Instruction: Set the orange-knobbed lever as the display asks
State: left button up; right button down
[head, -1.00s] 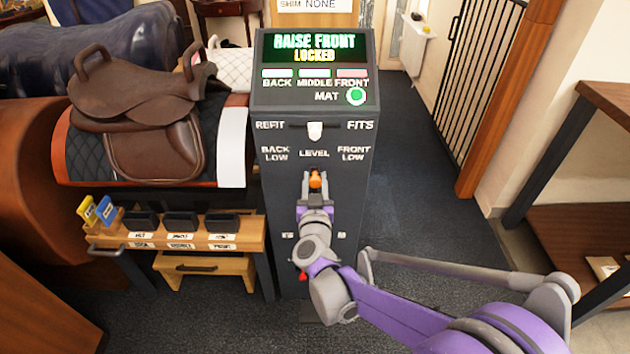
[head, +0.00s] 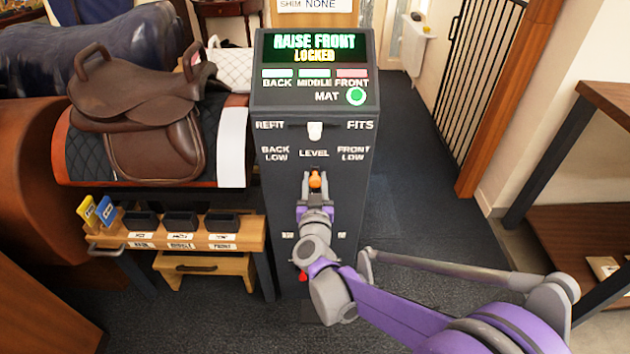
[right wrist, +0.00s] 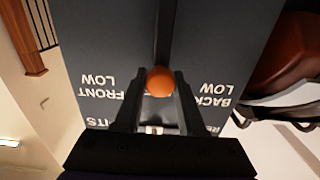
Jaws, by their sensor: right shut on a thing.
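The dark console (head: 318,225) stands upright in the middle of the head view. Its display (head: 314,47) reads "RAISE FRONT" and "LOCKED". The orange-knobbed lever (head: 315,180) is on the console's front, under the word "LEVEL", between "BACK LOW" and "FRONT LOW". My right gripper (head: 314,184) is shut on the lever at the orange knob. In the right wrist view the orange knob (right wrist: 160,81) sits between the two fingertips. A second, white lever (head: 315,131) sits above, between "REFIT" and "FITS". My left gripper is not in view.
A brown saddle (head: 140,90) rests on a padded stand at the left. A wooden bench (head: 255,236) with several black blocks and yellow and blue tags stands left of the console. A wooden shelf (head: 590,215) is at the right. Carpet behind the console's right side is clear.

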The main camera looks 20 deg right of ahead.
jog(key=a+n, duration=0.1)
jog(key=a, duration=0.1)
jog(key=w+a+f+n, duration=0.1)
jog(key=a+n, duration=0.3)
jog(key=shift+w+f, duration=0.25)
jog(key=shift+w, duration=0.1)
jog(key=c, duration=0.5)
grip_release()
jog(key=shift+a, duration=0.1)
jog(key=p+v, duration=0.1)
jog(key=v, duration=0.9)
jog(key=shift+s+r, duration=0.1)
jog(key=shift+s, duration=0.3)
